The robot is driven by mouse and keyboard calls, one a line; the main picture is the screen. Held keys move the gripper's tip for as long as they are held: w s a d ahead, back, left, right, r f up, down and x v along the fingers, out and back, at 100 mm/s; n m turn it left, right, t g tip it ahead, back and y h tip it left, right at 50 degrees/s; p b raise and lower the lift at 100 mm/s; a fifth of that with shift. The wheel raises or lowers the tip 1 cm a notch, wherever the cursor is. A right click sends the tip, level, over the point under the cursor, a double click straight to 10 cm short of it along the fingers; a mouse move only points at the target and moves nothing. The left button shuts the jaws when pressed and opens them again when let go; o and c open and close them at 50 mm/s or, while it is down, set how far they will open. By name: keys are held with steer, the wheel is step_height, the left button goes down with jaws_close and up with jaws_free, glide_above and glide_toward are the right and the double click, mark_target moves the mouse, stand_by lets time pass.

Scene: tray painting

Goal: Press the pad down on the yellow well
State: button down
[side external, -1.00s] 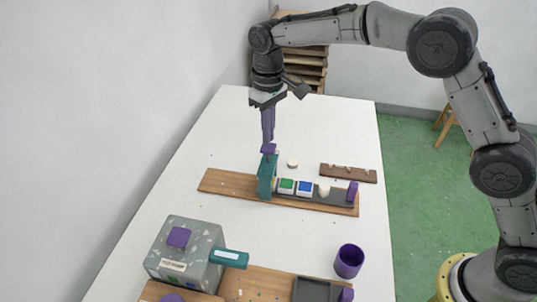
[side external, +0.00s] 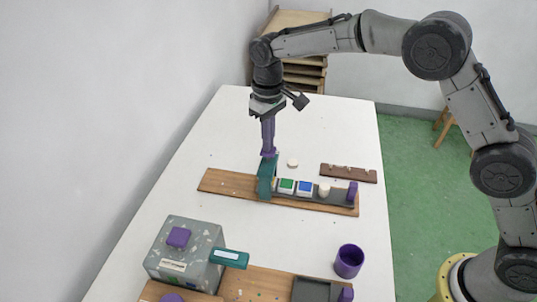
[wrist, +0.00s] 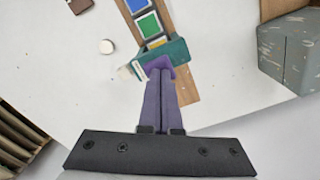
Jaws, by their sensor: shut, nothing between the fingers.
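A teal press piece (side external: 266,177) stands across the wooden strip at the left end of the row of wells; its purple top shows in the wrist view (wrist: 158,62). My gripper (side external: 268,153) is shut and empty, its purple fingertips down on that top. In the side view the fingers hide most of the purple top. The green well (side external: 287,186) and blue well (side external: 305,187) sit right of the press. A yellowish well edge (wrist: 157,43) shows beside the press in the wrist view, mostly hidden under it. The pad underneath is hidden, so its contact cannot be seen.
A small white round piece (side external: 292,163) and a brown rack (side external: 348,173) lie behind the strip. A grey speckled box (side external: 185,255) and a purple cup (side external: 348,262) stand nearer the camera. White table is clear between.

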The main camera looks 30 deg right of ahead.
steer(key=shift+f, duration=0.85)
steer(key=shift+r, duration=0.1)
steer(key=shift+r, duration=1.95)
steer(key=shift+r, duration=2.55)
